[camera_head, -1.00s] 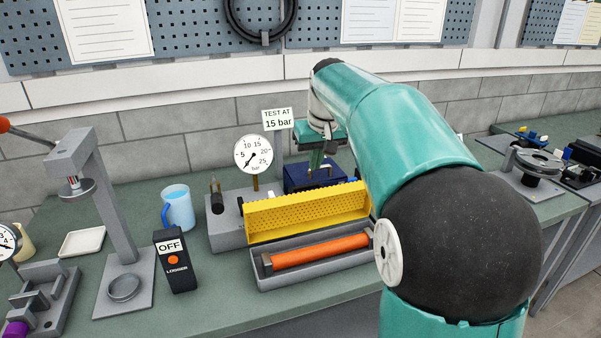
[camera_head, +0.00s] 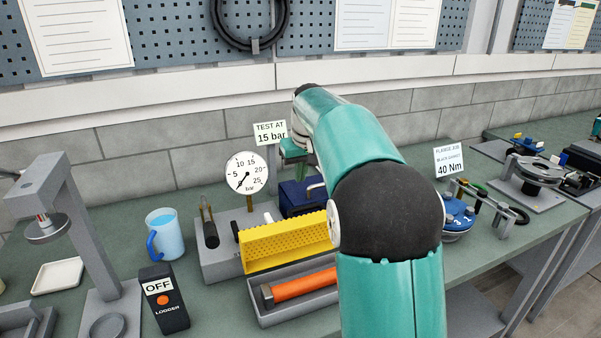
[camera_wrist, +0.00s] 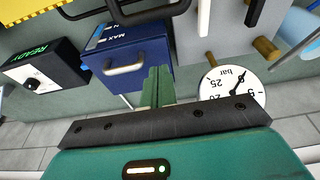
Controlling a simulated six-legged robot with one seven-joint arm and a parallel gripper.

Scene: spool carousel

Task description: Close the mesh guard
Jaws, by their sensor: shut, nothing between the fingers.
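The yellow perforated mesh guard (camera_head: 285,243) stands raised, tilted up along the back edge of a grey trough (camera_head: 290,308). An orange cylinder (camera_head: 305,283) lies in the trough, uncovered from above. My arm hides the right end of guard and trough. My gripper (camera_head: 298,172) is behind the guard, above the dark blue box, and mostly hidden by my arm. In the wrist view my gripper (camera_wrist: 158,72) has its green fingers together and empty, in front of the blue box (camera_wrist: 128,62). A corner of the guard (camera_wrist: 28,8) shows at that view's top left.
A pressure gauge (camera_head: 247,173) and a "15 bar" sign (camera_head: 270,133) stand close to my gripper. A blue mug (camera_head: 165,235) and a black "OFF" logger (camera_head: 163,298) are at left. A black box marked READY (camera_wrist: 45,78) sits beside the blue box.

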